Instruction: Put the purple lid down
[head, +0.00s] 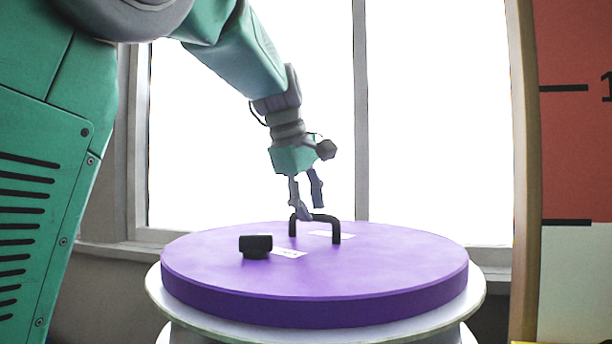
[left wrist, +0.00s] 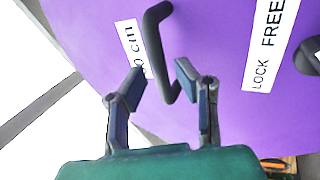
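The purple lid (head: 330,285) is a thick round disc lying level on a white round base (head: 165,300). A black bar handle (head: 328,217) stands up from its top, and a black knob (head: 256,246) sits left of it. My left gripper (head: 311,208) points down at the handle's left part. In the left wrist view my left gripper (left wrist: 161,74) has its fingers apart, with the black handle (left wrist: 158,45) running between them. The purple lid (left wrist: 225,110) fills much of that view. I see no clear grip on the handle. My right gripper is out of view.
White labels (head: 290,253) lie on the lid, and one reads "LOCK FREE" (left wrist: 270,45) in the left wrist view. A large window (head: 430,120) is behind. A red and cream marked panel (head: 575,130) with a wooden edge stands at the right.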

